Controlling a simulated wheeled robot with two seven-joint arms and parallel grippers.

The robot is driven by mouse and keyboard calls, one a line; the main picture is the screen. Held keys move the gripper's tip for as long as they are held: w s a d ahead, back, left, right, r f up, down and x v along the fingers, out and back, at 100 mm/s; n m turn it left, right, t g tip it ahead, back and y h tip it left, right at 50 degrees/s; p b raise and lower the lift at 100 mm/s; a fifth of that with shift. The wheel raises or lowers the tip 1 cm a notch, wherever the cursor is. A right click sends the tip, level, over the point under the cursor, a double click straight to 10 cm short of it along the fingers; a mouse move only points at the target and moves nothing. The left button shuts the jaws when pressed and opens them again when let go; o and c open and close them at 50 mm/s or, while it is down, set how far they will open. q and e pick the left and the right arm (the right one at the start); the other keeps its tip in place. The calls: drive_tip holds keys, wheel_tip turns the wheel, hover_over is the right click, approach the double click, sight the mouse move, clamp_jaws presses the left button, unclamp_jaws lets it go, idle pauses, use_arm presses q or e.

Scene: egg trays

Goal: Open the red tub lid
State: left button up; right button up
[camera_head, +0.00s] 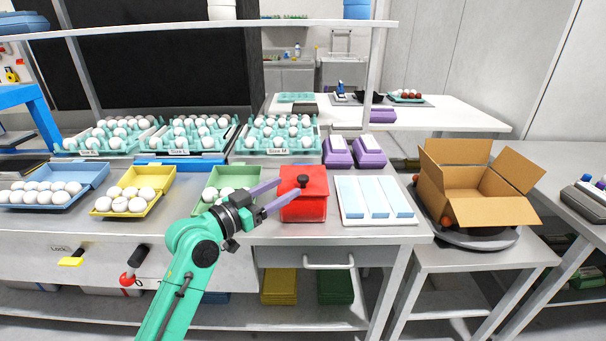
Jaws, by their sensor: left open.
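The red tub (305,206) stands upright on the counter, right of the green egg carton. Its red lid (303,181) is on top and has a dark knob (303,179). My left gripper (279,194) comes in from the lower left on a green arm. Its two purple fingers are spread apart, one by the tub's upper left side and one in front of its left part. Nothing shows between the fingers, and I cannot tell whether they touch the tub. The right gripper is out of view.
Blue (40,202), yellow (143,183) and green (238,174) egg cartons stand left of the tub. A white tray with pale blue blocks (346,212) is close on its right. Purple containers (371,161) stand behind. An open cardboard box (478,207) is at right. A shelf (200,25) spans above.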

sight(299, 181)
use_arm(q)
drive_tip(key=x, duration=0.7)
drive_tip(key=shift+w+d+f+p, duration=0.1)
drive_tip(key=shift+d+p, duration=0.1)
drive_tip(key=shift+p, duration=0.2)
clamp_jaws()
idle(0.8)
